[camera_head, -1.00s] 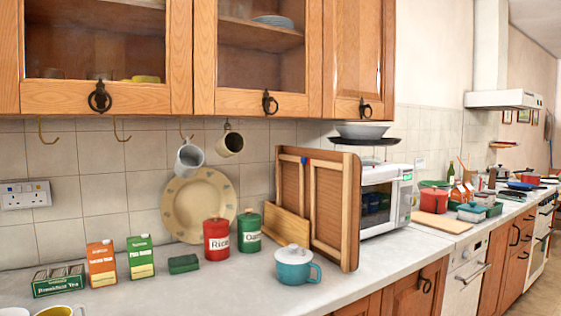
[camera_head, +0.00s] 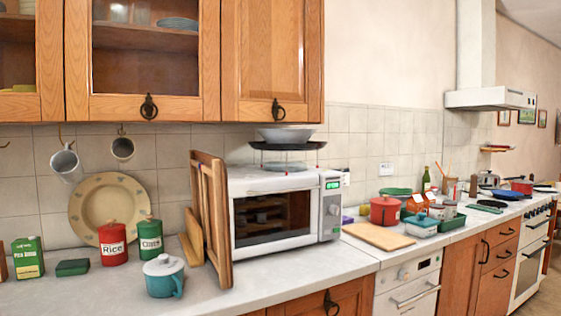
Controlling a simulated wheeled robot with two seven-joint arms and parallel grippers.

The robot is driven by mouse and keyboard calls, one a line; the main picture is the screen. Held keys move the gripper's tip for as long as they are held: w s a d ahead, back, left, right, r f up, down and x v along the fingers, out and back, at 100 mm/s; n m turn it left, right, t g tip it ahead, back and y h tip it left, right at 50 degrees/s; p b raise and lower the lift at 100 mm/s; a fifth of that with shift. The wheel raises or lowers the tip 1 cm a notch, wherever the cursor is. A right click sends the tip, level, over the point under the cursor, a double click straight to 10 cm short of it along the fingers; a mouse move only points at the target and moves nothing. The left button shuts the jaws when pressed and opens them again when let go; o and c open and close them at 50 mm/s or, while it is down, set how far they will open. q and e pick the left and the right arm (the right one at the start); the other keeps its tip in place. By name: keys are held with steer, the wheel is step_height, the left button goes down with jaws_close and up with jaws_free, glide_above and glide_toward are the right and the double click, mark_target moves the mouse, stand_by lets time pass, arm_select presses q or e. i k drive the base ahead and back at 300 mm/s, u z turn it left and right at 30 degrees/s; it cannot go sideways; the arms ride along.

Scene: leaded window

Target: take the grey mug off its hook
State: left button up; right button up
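A pale grey mug (camera_head: 66,165) hangs tilted from a hook (camera_head: 61,140) under the wall cabinets at the left. A second, smaller-looking mug (camera_head: 122,149) with a dark inside and a paler rim hangs from the hook to its right. The two mugs are apart from each other. Neither of my grippers is in view, and nothing is seen touching either mug.
A patterned plate (camera_head: 112,207) leans on the tiles below the mugs. Red rice tin (camera_head: 113,244), green tin (camera_head: 150,238) and teal lidded pot (camera_head: 164,276) stand on the counter. Wooden boards (camera_head: 211,219) stand beside the microwave (camera_head: 285,212).

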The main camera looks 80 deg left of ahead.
mark_target(65, 164)
steer(key=u, duration=2.1)
